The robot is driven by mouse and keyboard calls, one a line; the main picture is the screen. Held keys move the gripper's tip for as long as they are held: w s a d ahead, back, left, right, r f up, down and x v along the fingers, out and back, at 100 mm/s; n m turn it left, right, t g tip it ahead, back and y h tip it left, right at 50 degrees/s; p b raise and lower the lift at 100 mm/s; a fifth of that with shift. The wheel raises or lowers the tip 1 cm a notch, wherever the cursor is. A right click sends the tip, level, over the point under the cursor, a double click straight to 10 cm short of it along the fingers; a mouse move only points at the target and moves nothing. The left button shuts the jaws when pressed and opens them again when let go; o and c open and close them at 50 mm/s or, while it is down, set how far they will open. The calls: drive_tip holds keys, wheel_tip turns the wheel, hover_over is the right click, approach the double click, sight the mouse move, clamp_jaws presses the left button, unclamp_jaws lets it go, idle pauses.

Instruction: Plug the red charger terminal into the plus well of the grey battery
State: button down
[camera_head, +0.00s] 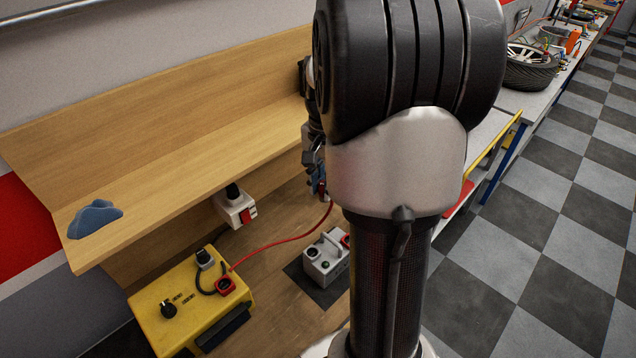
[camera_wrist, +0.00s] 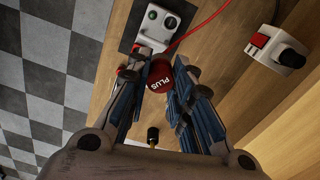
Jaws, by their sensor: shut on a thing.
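My gripper (camera_wrist: 160,72) is shut on the red charger terminal (camera_wrist: 163,82), a round red piece marked PLUS, between its blue-padded fingers. In the head view my gripper (camera_head: 318,180) is partly hidden by my arm, above the bench and behind the battery. A red cable (camera_head: 284,243) runs from the terminal to the yellow charger (camera_head: 180,300). The grey battery (camera_head: 322,262) stands on a dark mat, apart from the terminal; it also shows in the wrist view (camera_wrist: 154,28). A red well (camera_head: 346,240) shows at the battery's far right corner, partly covered by my arm.
A white socket box (camera_head: 235,207) with a red switch and black plug stands behind the charger; it also shows in the wrist view (camera_wrist: 275,48). A blue cloth (camera_head: 95,217) lies on the wooden shelf (camera_head: 170,175) above the bench. Bare bench lies between charger and battery.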

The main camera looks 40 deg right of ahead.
drive_tip(key=s+d+m+p, duration=0.2)
drive_tip(key=d, duration=0.6)
drive_tip(key=shift+s+d, duration=0.2)
drive_tip(key=shift+s, duration=0.2)
wheel_tip(320, 180, down, 15)
drive_tip(key=b, duration=0.9)
drive_tip(key=shift+b, duration=0.3)
drive_tip(key=shift+a, duration=0.1)
